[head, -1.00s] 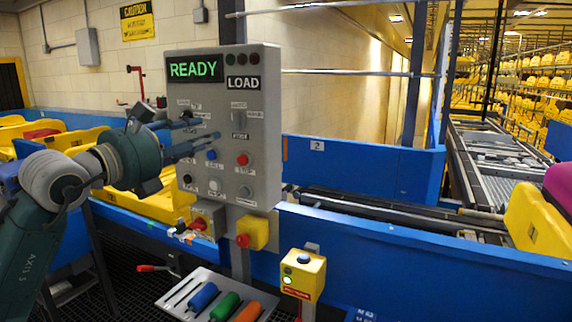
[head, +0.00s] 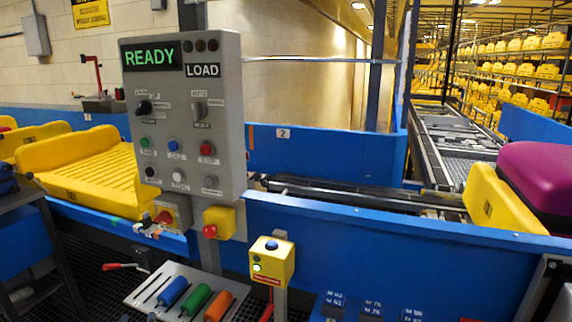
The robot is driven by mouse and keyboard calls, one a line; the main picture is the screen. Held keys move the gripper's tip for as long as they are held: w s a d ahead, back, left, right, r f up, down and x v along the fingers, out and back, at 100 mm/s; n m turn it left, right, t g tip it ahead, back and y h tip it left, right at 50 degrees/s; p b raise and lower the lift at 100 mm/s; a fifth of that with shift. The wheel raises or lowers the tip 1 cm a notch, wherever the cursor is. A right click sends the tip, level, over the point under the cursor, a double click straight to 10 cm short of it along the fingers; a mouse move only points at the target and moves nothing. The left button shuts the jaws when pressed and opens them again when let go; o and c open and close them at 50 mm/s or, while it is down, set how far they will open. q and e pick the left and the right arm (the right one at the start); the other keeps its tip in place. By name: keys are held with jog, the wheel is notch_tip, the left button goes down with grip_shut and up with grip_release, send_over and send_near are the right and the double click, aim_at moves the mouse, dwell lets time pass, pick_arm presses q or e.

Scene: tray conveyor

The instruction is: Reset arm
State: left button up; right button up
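Neither of my grippers shows in the head view now, and no part of my arms is in front of the panel. The grey control panel (head: 222,130) stands at centre left. Its green display (head: 150,57) reads READY, with a LOAD label (head: 203,70) beside it. The panel carries a black knob, a switch and several coloured buttons, all uncovered.
A yellow tray (head: 95,165) lies behind the panel at left; another yellow tray (head: 490,200) with a purple case (head: 540,180) is at right. A yellow button box (head: 271,262) stands in front of the blue conveyor wall (head: 400,250). A slotted rack (head: 145,290) holds coloured handles.

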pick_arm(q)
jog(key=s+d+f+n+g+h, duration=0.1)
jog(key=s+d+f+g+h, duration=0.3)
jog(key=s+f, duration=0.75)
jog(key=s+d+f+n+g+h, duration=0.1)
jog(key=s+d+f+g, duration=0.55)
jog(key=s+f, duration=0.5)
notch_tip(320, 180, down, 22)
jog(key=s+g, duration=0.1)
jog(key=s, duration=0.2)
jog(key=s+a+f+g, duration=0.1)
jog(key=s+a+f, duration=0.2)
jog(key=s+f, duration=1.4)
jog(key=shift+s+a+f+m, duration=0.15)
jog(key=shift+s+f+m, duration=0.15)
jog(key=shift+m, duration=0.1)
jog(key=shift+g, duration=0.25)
